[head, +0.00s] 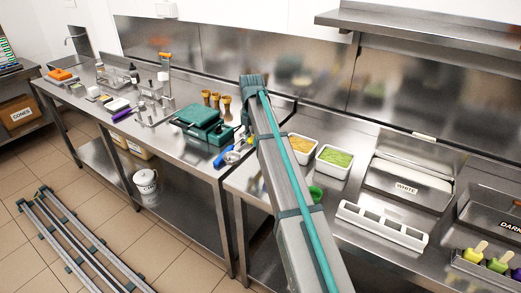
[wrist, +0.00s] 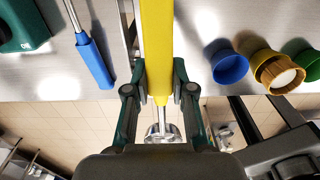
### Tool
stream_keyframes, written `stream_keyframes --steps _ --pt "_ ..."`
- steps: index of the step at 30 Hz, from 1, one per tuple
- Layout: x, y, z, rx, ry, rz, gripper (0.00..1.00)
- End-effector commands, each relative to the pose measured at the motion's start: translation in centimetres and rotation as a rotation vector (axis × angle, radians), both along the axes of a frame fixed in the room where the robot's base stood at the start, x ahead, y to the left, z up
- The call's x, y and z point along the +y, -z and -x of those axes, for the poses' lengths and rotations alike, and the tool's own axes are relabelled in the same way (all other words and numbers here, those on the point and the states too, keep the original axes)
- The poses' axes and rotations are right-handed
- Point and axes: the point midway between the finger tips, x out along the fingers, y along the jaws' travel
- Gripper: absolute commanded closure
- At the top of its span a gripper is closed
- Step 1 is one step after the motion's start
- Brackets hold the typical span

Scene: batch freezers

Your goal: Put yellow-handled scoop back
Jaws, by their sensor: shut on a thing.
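The yellow-handled scoop (wrist: 157,35) shows in the wrist view with its long yellow handle upright in the picture. My gripper (wrist: 159,78) is shut on this handle, one finger on each side. A metal end (wrist: 161,131) shows below the handle, partly covered by the gripper body. The scoop is over the counter's edge, with floor tiles visible below. In the head view my arm reaches over the counter and hides the gripper and scoop.
A blue-handled tool (wrist: 94,62) lies left of the scoop, near a green case (wrist: 24,25). Blue (wrist: 229,66), yellow (wrist: 257,50) and green cups stand right. White tubs of orange (head: 300,148) and green (head: 334,160) contents and an empty white rack (head: 382,228) lie right of my arm.

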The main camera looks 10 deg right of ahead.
Motion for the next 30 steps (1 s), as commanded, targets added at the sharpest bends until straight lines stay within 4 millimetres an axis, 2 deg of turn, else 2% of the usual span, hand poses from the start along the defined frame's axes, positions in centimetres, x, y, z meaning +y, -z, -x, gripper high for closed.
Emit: stream_keyframes --steps 4,9,17,24,30 --pt "-1.8 2.5 -1.1 0.003 0.001 0.000 1.00" --pt "-3.0 4.3 -1.8 0.001 0.001 0.000 1.00" --pt "-3.9 5.6 -2.3 0.001 0.000 -0.001 1.00" --pt "-3.9 8.5 -2.3 0.001 -0.001 0.000 1.00" --pt "-3.9 8.8 -2.3 0.000 0.000 0.000 1.00"
